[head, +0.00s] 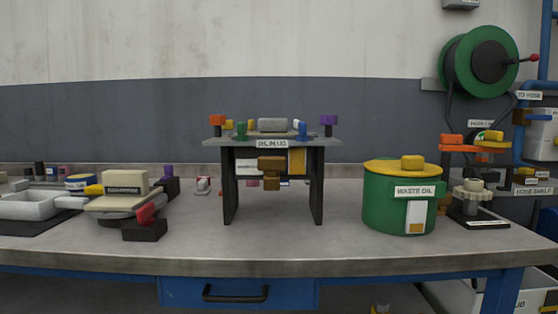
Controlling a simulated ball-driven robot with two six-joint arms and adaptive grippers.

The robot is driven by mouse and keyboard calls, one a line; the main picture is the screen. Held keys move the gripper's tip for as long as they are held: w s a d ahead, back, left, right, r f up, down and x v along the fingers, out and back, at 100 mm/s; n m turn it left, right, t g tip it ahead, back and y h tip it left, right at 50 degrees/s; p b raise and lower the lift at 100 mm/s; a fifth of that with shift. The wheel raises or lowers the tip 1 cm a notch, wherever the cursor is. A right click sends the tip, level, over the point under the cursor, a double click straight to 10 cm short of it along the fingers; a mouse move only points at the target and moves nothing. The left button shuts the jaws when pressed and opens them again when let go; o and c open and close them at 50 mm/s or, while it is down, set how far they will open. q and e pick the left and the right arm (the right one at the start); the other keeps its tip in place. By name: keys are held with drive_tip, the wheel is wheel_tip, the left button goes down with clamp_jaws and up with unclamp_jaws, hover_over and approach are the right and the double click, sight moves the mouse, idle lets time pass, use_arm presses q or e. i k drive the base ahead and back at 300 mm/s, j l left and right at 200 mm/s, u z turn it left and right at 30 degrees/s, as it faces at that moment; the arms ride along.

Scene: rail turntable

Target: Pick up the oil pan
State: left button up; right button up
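The pan rests on a dark mat (20,228). Neither of my grippers shows in the head view.
The grey bench (290,255) holds a dark stand (229,190) labelled OIL PLUG in the middle. A green WASTE OIL drum (384,207) stands right of it. A beige block (125,182) and a dark red-topped block (145,229) crowd the pan's right side.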

sight(27, 205)
drive_tip(key=u, duration=1.3)
drive_tip(key=i+j, duration=0.5)
drive_tip(key=l+z, duration=0.05)
